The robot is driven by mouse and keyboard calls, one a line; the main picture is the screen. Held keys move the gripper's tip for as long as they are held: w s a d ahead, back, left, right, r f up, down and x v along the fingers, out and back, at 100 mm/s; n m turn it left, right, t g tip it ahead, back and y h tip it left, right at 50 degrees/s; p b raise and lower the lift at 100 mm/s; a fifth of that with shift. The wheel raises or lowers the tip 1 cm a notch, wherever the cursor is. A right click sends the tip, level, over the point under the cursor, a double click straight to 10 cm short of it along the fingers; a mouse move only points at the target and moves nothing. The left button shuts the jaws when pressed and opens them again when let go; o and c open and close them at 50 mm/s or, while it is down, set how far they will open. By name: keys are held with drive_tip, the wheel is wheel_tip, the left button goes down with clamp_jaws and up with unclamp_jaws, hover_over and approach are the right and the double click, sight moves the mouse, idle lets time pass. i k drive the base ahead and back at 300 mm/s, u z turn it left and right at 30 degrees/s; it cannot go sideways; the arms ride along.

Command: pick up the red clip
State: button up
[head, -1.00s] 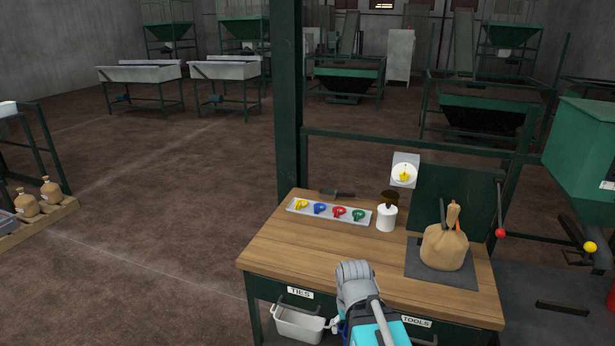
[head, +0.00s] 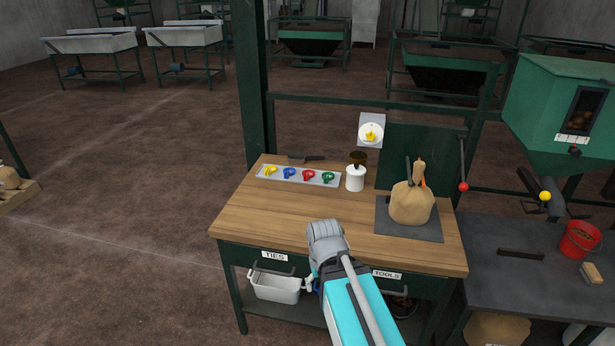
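The red clip (head: 308,175) lies in a pale shallow tray (head: 262,181) at the back left of the wooden workbench. It sits between the blue clip (head: 289,173) and the green clip (head: 327,177); the yellow clip (head: 270,171) is at the tray's left end. My arm reaches up from the bottom of the head view, its grey end over the bench's front edge, well short of the tray and apart from it. My gripper's fingers are hidden behind the arm, so I cannot tell whether they are open or shut.
A white bottle (head: 355,179) stands right of the tray, and a dark-handled tool (head: 306,159) lies behind it. A tied brown sack (head: 411,204) sits on a dark mat (head: 390,222) at the right. The bench's left front (head: 262,222) is clear.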

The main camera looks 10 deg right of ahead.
sight(306, 176)
drive_tip(key=k, duration=1.35)
drive_tip(key=u, duration=0.5)
drive_tip(key=i, duration=1.35)
drive_tip(key=u, duration=0.35)
drive_tip(key=i, duration=1.35)
drive_tip(key=z, duration=0.9)
